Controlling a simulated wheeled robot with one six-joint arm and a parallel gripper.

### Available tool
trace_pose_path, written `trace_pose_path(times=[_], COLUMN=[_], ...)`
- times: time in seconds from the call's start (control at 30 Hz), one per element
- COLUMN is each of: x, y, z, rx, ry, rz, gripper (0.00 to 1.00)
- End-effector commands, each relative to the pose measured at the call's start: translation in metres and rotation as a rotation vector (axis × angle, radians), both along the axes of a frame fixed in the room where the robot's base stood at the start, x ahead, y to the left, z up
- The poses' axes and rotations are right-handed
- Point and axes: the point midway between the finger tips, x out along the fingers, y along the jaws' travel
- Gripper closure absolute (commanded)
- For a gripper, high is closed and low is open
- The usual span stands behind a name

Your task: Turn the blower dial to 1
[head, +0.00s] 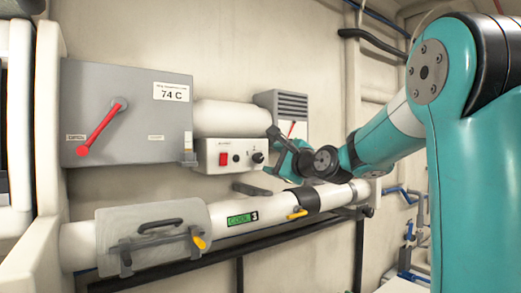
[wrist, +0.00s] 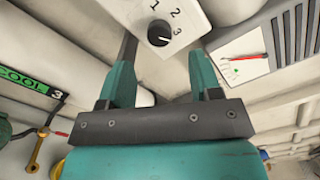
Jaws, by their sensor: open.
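The blower dial (head: 258,157) is a small black knob on the right of a white control box (head: 209,158). In the wrist view the dial (wrist: 158,33) has the numbers 1, 2 and 3 around it. A pale mark shows on its lower right side, roughly towards the 3. My gripper (head: 272,151) is open and faces the box. In the wrist view its two fingers (wrist: 163,45) stand apart, one on each side of the dial in the picture. I cannot tell whether either finger touches it.
A red switch (head: 223,159) sits left of the dial. A grey panel (head: 125,120) with a red lever (head: 97,133) reads 74 C. A louvred grey gauge box (head: 290,103) is behind my gripper. A white pipe (head: 275,211) with yellow-handled valves runs below.

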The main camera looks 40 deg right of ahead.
Motion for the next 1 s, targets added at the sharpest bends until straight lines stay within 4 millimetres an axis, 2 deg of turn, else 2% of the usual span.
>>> trace_pose_path(times=[0.1, 0.3, 0.5, 0.73, 0.77, 0.97, 1.0], x=[0.027, 0.057, 0.068, 0.068, 0.068, 0.068, 0.068], y=[0.000, -0.002, -0.003, -0.003, -0.003, -0.003, -0.003], z=[0.004, 0.003, 0.000, -0.001, -0.001, 0.000, 0.000], rx=[0.002, 0.001, 0.000, 0.000, 0.000, 0.000, 0.000], ry=[0.003, 0.003, 0.000, 0.000, 0.000, 0.001, 0.001], rz=[0.004, 0.002, 0.000, -0.001, -0.001, 0.000, 0.000], gripper=[0.42, 0.42, 0.42, 0.42, 0.44, 0.90, 0.90])
